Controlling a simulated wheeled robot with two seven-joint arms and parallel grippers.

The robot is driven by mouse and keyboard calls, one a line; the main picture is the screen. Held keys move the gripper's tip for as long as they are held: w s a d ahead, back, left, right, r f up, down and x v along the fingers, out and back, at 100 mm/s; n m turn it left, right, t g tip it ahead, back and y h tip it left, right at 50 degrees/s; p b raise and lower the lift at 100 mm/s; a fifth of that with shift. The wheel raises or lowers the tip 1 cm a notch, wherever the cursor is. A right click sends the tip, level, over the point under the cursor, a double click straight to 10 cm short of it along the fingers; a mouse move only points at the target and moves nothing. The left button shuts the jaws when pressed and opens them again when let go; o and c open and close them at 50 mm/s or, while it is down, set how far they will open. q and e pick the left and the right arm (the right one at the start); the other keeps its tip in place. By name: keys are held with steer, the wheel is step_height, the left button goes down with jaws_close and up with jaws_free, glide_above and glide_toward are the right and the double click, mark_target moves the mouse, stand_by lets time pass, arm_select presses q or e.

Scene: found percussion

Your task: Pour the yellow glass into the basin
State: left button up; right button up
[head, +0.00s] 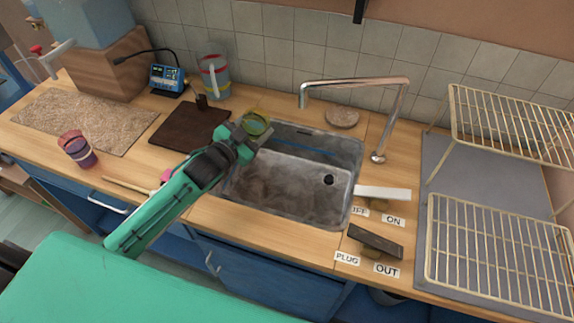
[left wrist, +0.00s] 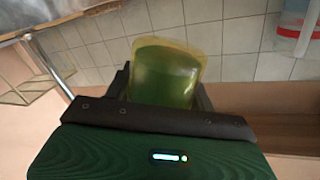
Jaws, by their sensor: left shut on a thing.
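The yellow glass (head: 256,122) is see-through and is held by my left gripper (head: 248,133) at the back left corner of the basin. In the left wrist view the yellow glass (left wrist: 166,72) sits between the two dark fingers of my left gripper (left wrist: 165,92), with a greenish tint in its lower part. I cannot tell how full it is. The grey basin (head: 290,185) is sunk into the wooden counter, with a dark drain hole at its right. No liquid is clearly visible in it. My right gripper is not in view.
A metal faucet (head: 355,82) arches over the basin's back right. Switches labelled OFF/ON (head: 383,193) and PLUG/OUT (head: 375,241) lie at its right. Wire racks (head: 500,245) fill the right.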

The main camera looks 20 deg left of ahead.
arm_select(q)
steer(key=shift+d+r+m, duration=0.2)
steer(key=shift+d+m, duration=0.05)
steer(key=shift+m, duration=0.25)
steer(key=shift+s+d+f+m+b, duration=0.1)
steer(key=shift+d+f+m+b, duration=0.2)
steer(key=shift+m+b, duration=0.15)
steer(key=shift+d+m, duration=0.25)
steer(key=shift+m, duration=0.1)
steer(key=shift+s+f+m+b, duration=0.1)
steer(key=shift+f+m+b, duration=0.05)
steer(key=shift+m+b, duration=0.2)
steer(key=shift+y, duration=0.4)
steer(key=shift+f+m, duration=0.1)
steer(key=shift+m, duration=0.15)
steer(key=shift+b, duration=0.35)
steer(key=shift+f+m, duration=0.1)
steer(key=shift+m, duration=0.2)
steer(key=shift+f+m+b, duration=0.1)
steer(key=shift+m+b, duration=0.2)
steer(key=shift+f, duration=0.1)
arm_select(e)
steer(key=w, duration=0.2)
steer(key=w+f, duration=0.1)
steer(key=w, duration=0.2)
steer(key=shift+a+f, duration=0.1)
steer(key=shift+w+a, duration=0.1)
